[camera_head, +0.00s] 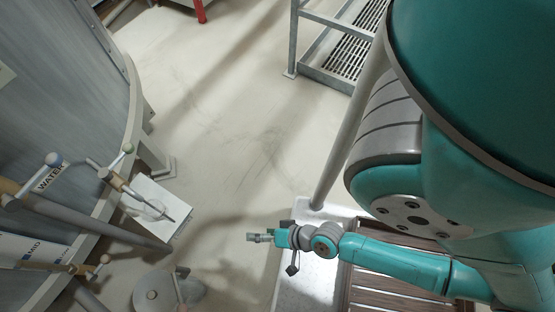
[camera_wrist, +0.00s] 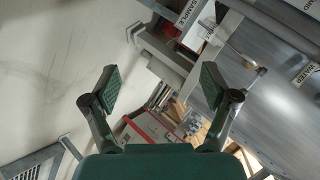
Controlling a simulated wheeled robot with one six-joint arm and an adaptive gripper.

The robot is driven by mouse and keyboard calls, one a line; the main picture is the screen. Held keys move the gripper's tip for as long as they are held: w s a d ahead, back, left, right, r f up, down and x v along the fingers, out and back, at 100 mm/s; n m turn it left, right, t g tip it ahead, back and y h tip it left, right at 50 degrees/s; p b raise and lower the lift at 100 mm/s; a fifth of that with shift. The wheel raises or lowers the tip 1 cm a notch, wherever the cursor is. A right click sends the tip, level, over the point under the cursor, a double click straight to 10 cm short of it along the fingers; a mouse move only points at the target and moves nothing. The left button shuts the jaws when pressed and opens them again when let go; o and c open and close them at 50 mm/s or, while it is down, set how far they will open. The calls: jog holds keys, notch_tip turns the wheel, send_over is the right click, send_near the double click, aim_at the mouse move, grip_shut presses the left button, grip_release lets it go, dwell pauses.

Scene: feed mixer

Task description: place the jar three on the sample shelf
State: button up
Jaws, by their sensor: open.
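My gripper (camera_head: 259,237) is at the end of my teal arm in the lower middle of the head view. In the wrist view my gripper (camera_wrist: 158,88) has its two padded fingers spread wide, with nothing between them. A small white shelf (camera_head: 170,196) beside the tank bears a label too small to read in the head view. In the wrist view a label reading SAMPLE (camera_wrist: 187,13) shows at the top, on the edge of a pale surface. My gripper is apart from the shelf, to its right in the head view. I cannot make out jar three in either view.
A large grey tank (camera_head: 75,60) with valves and a pipe labelled WATER (camera_head: 48,178) fills the left. A metal step frame (camera_head: 325,75) stands at the top. A slatted wooden surface (camera_head: 395,280) lies under my arm. The middle floor (camera_head: 215,110) is clear.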

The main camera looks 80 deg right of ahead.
jog(key=s+r+n+t, duration=0.2)
jog(key=r+n, duration=0.4)
jog(key=r, duration=0.5)
jog(key=s+r+n+t, duration=0.2)
jog(key=r+n, duration=0.5)
jog(key=r, duration=0.5)
jog(key=shift+v, duration=0.8)
